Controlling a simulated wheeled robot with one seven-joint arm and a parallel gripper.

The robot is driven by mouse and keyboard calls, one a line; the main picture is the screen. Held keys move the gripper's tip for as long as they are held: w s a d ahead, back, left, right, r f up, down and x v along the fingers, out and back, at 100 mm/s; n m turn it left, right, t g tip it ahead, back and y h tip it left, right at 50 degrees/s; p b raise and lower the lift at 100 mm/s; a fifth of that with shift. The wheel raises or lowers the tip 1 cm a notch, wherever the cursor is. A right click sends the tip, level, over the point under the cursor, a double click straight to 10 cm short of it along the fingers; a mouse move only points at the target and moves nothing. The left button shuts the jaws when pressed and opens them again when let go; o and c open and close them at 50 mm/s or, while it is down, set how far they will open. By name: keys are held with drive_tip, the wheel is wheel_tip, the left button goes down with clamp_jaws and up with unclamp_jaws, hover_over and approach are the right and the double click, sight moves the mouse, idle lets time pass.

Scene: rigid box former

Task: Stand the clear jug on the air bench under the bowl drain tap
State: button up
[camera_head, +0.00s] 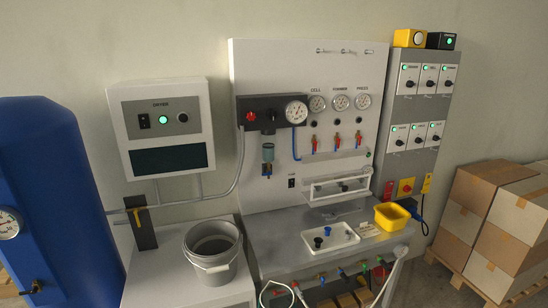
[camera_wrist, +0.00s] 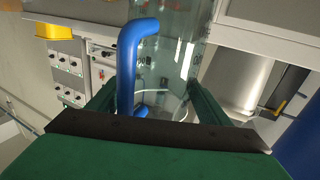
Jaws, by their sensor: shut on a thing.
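The clear jug with a blue handle (camera_wrist: 129,65) is in the wrist view, its see-through body (camera_wrist: 176,65) between the green fingers of my gripper (camera_wrist: 153,88). My gripper is shut on the jug. Neither jug nor gripper shows in the head view. There, the filter bowl (camera_head: 268,152) hangs under the black regulator on the white panel, with a small drain tap (camera_head: 266,170) below it. The grey air bench (camera_head: 270,238) lies below the panel, and its top under the tap looks bare.
A grey bucket (camera_head: 214,262) stands on the left counter, beside the bench. A white tray (camera_head: 316,252) with small parts and a yellow bin (camera_head: 391,215) occupy the bench's middle and right. A blue tank (camera_head: 60,200) stands far left, stacked cartons (camera_head: 490,215) far right.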

drive_tip(key=s+f, duration=0.7)
drive_tip(key=f, duration=0.5)
drive_tip(key=s+a+f+y, duration=0.1)
drive_tip(key=s+f, duration=0.5)
drive_tip(key=f, duration=0.6)
drive_tip(key=shift+s+f, duration=0.35)
drive_tip(key=shift+f, duration=0.05)
